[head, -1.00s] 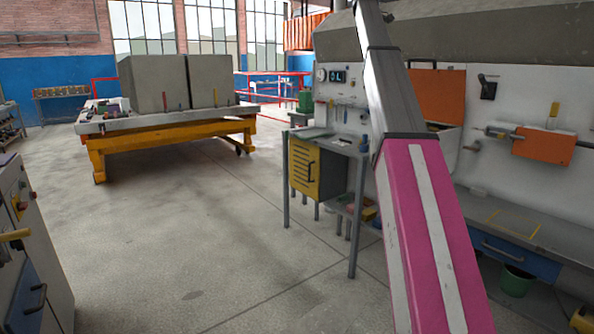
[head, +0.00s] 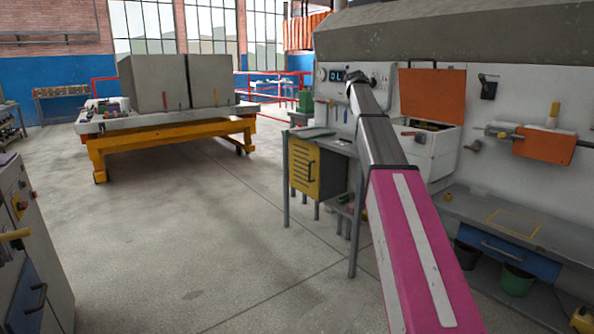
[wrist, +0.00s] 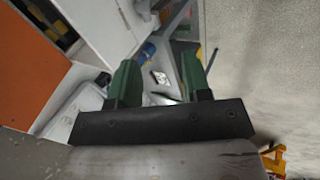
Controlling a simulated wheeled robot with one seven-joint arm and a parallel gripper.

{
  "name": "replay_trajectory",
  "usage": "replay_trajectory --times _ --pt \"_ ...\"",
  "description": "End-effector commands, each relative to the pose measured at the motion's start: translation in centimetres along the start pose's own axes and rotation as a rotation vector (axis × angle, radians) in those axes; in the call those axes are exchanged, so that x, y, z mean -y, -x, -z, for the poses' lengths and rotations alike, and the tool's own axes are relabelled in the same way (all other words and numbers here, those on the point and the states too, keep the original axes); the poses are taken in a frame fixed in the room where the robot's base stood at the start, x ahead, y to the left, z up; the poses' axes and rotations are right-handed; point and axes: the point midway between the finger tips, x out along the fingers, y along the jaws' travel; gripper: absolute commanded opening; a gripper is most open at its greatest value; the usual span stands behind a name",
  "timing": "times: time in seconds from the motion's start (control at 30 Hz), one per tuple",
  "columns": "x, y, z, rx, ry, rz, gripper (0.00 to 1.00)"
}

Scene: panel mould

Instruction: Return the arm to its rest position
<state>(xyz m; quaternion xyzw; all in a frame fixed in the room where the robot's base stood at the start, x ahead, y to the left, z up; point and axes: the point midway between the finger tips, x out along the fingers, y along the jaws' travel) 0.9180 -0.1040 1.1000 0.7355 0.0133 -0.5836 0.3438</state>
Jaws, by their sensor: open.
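My arm, pink and grey, reaches from the bottom right of the head view up toward the white machine wall (head: 520,90). Its far end shows in front of the wall's display panel, and my gripper cannot be made out there. In the wrist view my gripper (wrist: 160,80) shows two green fingers standing apart on a black bar. It is open, and nothing is held between the fingers. Beyond the fingers lie a grey surface with small items on it and the concrete floor.
A grey bench with a yellow cabinet (head: 303,167) stands left of my arm. An orange panel (head: 432,95) and a shelf with a blue drawer (head: 513,254) are at the right. A yellow trolley (head: 170,138) carries grey blocks (head: 158,82). The middle floor is clear.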

Motion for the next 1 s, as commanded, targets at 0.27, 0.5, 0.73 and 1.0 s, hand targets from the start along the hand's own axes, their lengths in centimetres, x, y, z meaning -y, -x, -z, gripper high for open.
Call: replay_trajectory --times 0.27,0.5,0.73,1.0 --pt "12.5 -10.9 -5.7 0.012 -0.08 0.107 0.44" --pt "22.5 -17.9 -11.4 0.034 -0.163 0.198 0.44" --pt "31.9 -22.9 -17.9 0.07 -0.25 0.284 0.44" --pt "42.0 -26.3 -26.4 0.128 -0.365 0.378 0.44"
